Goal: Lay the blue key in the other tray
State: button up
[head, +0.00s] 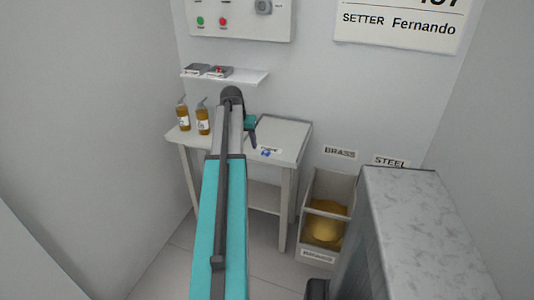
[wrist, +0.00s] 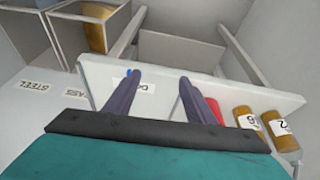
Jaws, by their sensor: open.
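My gripper (wrist: 160,77) is open in the wrist view, with two dark fingers apart and nothing visible between them. In the head view my gripper (head: 252,139) is partly hidden by my arm, above the white table (head: 285,133). A small blue thing (head: 266,153), possibly the blue key, is at the table's front edge by a white label. In the wrist view the blue thing (wrist: 130,72) shows beside the left fingertip, partly hidden; its shape is unclear. Two small dark trays, a left one (head: 196,69) and a right one (head: 220,72) with something red, sit on the wall shelf.
Two amber bottles (head: 203,121) stand at the table's left end. A red thing (wrist: 215,110) is beside the right finger in the wrist view. A bin (head: 312,232) with brass-coloured contents and a grey marbled block (head: 420,215) stand right of the table.

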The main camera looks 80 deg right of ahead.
jog(key=s+d+r+m, duration=0.1)
jog(key=s+d+r, duration=0.1)
jog(key=s+r, duration=0.2)
jog(key=shift+s+r, duration=0.2)
jog(key=shift+s, duration=0.75)
jog(key=shift+d, duration=0.1)
jog(key=p, duration=0.1)
send_over(266, 152)
jog(key=a, duration=0.2)
notch_tip(266, 152, down, 8)
jog(key=shift+w+a, duration=0.2)
jog(key=shift+w, duration=0.25)
jog(key=shift+f, duration=0.15)
jog(key=shift+p+x, duration=0.95)
jog(key=shift+x, duration=1.5)
jog(key=shift+s, duration=0.1)
